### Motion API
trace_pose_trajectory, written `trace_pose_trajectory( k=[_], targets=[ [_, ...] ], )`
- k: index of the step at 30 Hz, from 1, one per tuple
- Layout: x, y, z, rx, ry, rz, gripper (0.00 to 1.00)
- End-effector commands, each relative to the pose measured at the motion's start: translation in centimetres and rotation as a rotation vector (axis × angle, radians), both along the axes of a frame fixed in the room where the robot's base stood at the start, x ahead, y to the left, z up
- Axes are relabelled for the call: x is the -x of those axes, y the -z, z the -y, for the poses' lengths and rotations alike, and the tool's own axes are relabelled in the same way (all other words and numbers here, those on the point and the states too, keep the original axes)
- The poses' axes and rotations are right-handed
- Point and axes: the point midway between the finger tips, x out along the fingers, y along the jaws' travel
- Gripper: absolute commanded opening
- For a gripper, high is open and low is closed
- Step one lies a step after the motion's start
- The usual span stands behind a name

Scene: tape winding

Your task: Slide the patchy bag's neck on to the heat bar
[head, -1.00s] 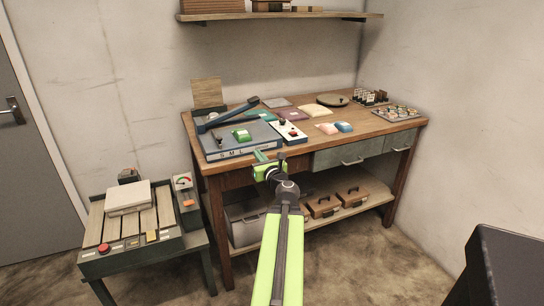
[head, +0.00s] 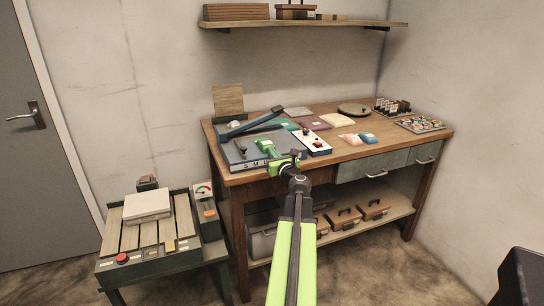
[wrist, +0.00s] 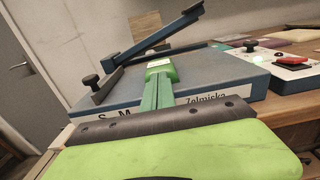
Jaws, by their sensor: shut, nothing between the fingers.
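The blue sealing machine (head: 233,155), marked with letters, sits at the bench's left end; it also shows in the wrist view (wrist: 235,72). Its long blue lever (head: 250,125) is raised at a slant.
Pink (head: 348,139) and blue (head: 367,139) packets lie farther right, with flat coloured sheets (head: 314,123) behind. A low slatted stand (head: 150,240) is at the left. The bench's front edge is below my gripper.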

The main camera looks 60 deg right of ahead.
Motion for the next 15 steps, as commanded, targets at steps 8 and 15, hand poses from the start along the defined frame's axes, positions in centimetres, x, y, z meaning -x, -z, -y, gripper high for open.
trace_pose_trajectory(
  k=[8, 15],
  targets=[
    [-0.2, 0.0, 0.0, 0.0, -0.002, 0.0, 0.0],
    [-1.8, 0.0, 1.3, 0.0, -0.003, 0.0, 0.0]
  ],
)
